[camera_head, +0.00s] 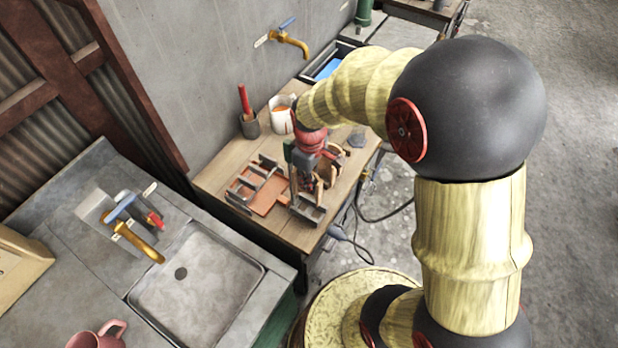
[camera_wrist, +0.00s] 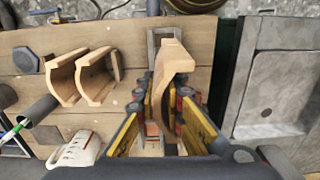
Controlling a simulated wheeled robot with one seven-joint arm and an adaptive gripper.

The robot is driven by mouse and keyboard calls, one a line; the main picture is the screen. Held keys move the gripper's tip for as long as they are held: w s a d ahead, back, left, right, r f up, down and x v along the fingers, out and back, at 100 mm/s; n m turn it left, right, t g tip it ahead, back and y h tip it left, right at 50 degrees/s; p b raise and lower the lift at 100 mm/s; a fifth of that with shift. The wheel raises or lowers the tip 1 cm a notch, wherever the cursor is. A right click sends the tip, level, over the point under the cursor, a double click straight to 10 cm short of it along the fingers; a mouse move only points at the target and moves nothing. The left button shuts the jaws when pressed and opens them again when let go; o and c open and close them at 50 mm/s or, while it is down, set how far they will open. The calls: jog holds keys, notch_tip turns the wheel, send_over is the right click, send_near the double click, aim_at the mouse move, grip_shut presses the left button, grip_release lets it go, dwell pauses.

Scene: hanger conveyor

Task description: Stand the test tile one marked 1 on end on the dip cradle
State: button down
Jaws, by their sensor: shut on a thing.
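A curved terracotta tile (camera_wrist: 174,62) is held on edge between the yellow and black fingers of my gripper (camera_wrist: 172,108) in the wrist view. No number can be read on it. Its far end overlaps a grey frame (camera_wrist: 152,45), which looks like the dip cradle; I cannot tell whether they touch. In the head view my gripper (camera_head: 308,183) is low over the wooden bench, above the grey cradle (camera_head: 307,210) near the front edge. The tile is mostly hidden there by my gripper.
More curved tiles (camera_wrist: 62,78) stand on the bench left of my gripper in the wrist view. An orange tray with grey dividers (camera_head: 270,201) lies left of the cradle in the head view. A white jug (camera_head: 281,115) stands behind, and a sink (camera_head: 195,285) is front left.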

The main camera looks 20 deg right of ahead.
jog(key=shift+f+b, duration=3.4)
jog(key=shift+f, duration=1.55)
jog(key=c, duration=1.8)
grip_release()
